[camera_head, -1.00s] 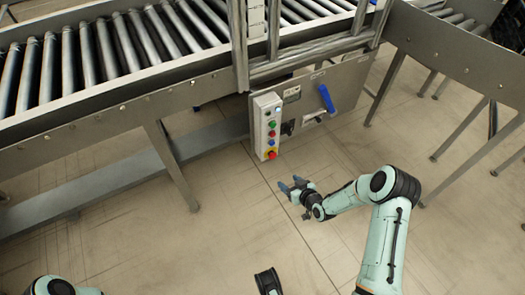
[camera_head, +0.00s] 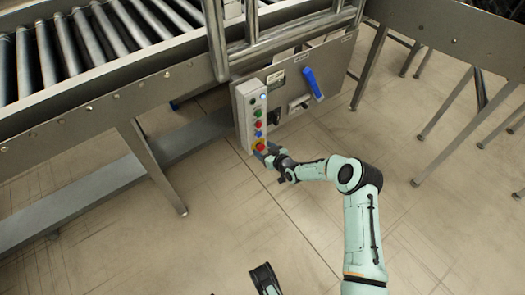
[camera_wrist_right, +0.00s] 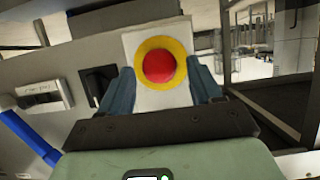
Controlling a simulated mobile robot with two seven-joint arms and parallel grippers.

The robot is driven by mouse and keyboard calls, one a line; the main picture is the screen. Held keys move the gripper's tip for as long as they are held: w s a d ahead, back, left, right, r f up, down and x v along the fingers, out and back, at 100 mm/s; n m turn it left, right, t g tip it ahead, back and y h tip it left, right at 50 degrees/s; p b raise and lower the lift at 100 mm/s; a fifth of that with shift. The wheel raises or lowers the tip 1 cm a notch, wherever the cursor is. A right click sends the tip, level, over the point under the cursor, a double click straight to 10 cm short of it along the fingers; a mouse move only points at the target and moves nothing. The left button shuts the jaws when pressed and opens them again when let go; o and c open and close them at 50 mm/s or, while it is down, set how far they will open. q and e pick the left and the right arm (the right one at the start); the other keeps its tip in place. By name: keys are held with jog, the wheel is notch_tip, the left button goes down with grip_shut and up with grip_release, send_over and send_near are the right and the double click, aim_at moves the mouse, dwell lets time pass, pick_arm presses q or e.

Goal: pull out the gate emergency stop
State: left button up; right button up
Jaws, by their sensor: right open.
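The emergency stop is a round red button (camera_head: 260,146) on a yellow disc, at the bottom of a light control box (camera_head: 246,112) on the gate's side panel. It also shows large and unobstructed in the right wrist view (camera_wrist_right: 160,66). My right gripper (camera_head: 268,153) is open at the lower end of the box, close to the button.
Green, red and blue buttons and a pale lamp sit above the stop. A blue lever handle (camera_head: 312,84) and a black switch stand to its right on the metal panel (camera_head: 338,65). The roller conveyor (camera_head: 75,95) runs behind; its legs stand on clear tiled floor.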

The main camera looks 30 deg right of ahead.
jog(key=shift+w+f, duration=0.2)
jog(key=shift+w, duration=0.3)
pick_arm(q)
jog(key=shift+s+f, duration=0.35)
jog(key=shift+s, duration=0.1)
pick_arm(e)
grip_shut()
jog(key=shift+s, duration=0.75)
pick_arm(q)
jog(key=shift+w+r, duration=0.35)
jog(key=shift+w, duration=0.05)
pick_arm(e)
grip_release()
